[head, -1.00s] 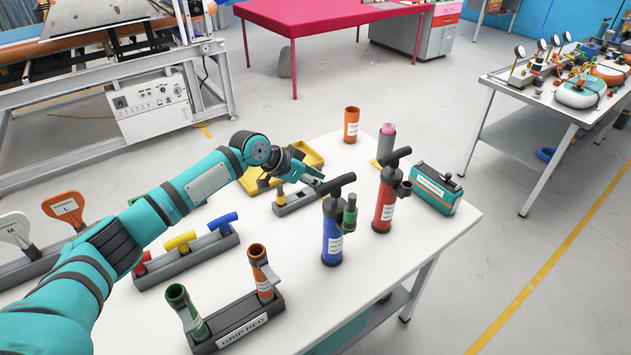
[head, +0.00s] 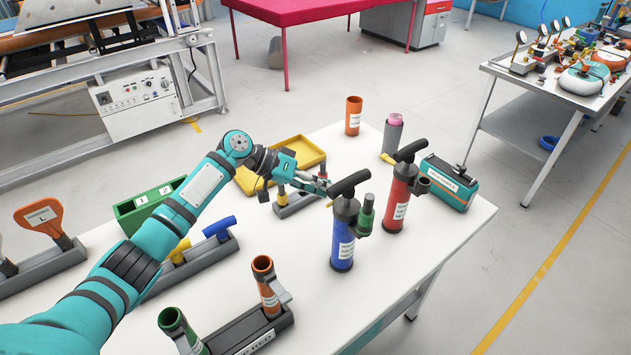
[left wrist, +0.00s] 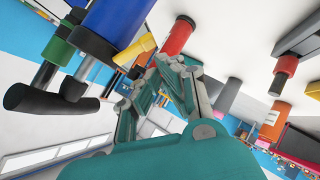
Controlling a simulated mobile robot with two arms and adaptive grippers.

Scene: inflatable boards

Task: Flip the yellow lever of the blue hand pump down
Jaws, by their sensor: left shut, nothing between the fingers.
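The blue hand pump (head: 342,235) stands upright on the white table, with a black T-handle on top and a green cylinder at its right side. Its yellow lever (left wrist: 135,50) shows in the left wrist view, sticking out from the blue body. In the head view only a small yellow bit (head: 329,205) shows at the pump's left side. My left gripper (head: 327,188) is shut and empty, just left of the pump top. In the left wrist view its fingertips (left wrist: 170,62) are close to the lever's end; I cannot tell if they touch. My right gripper is not in view.
A red pump (head: 398,205) stands close behind and right of the blue one. A grey rack (head: 297,203) lies under my left gripper, with a yellow tray (head: 300,148) behind it. The table is clear in front right of the blue pump.

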